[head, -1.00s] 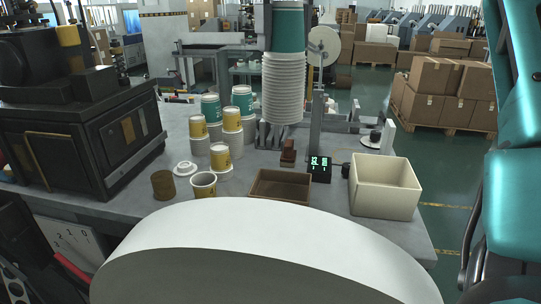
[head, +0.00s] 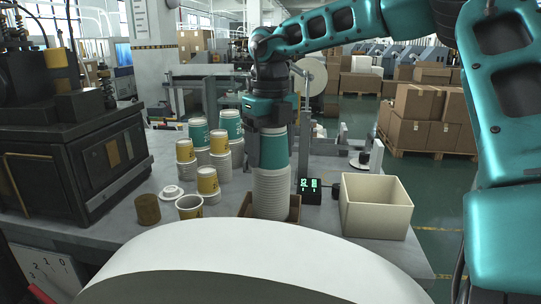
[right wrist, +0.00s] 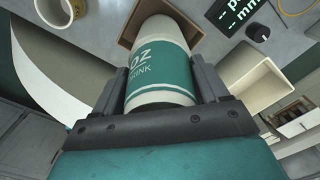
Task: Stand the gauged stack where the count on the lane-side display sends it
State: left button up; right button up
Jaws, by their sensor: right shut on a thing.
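My right gripper (head: 271,135) is shut on the teal-and-white cup stack (head: 270,185), gripping its teal upper part. The stack is upright, with its lower end at the brown open tray (head: 294,212); I cannot tell whether it touches the tray floor. In the right wrist view the stack (right wrist: 160,72) sits between both fingers, with the brown tray (right wrist: 128,32) beyond it. The small black display (head: 310,191) has green characters too blurred to read for sure; the right wrist view shows part of the display (right wrist: 240,20). My left gripper is not in view.
A cream open bin (head: 376,215) stands right of the display. Several yellow and teal cup stacks (head: 208,181) stand at left, with a white lid (head: 172,191), a brown cylinder (head: 147,208) and an open cup (head: 189,206). A dark machine (head: 75,150) fills the left.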

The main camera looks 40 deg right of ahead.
jog(key=shift+f, duration=0.65)
jog(key=o, duration=1.7)
notch_tip(320, 180, up, 11)
jog(key=shift+r+p, duration=0.1)
jog(key=shift+p, duration=0.6)
jog(key=shift+r, duration=0.45)
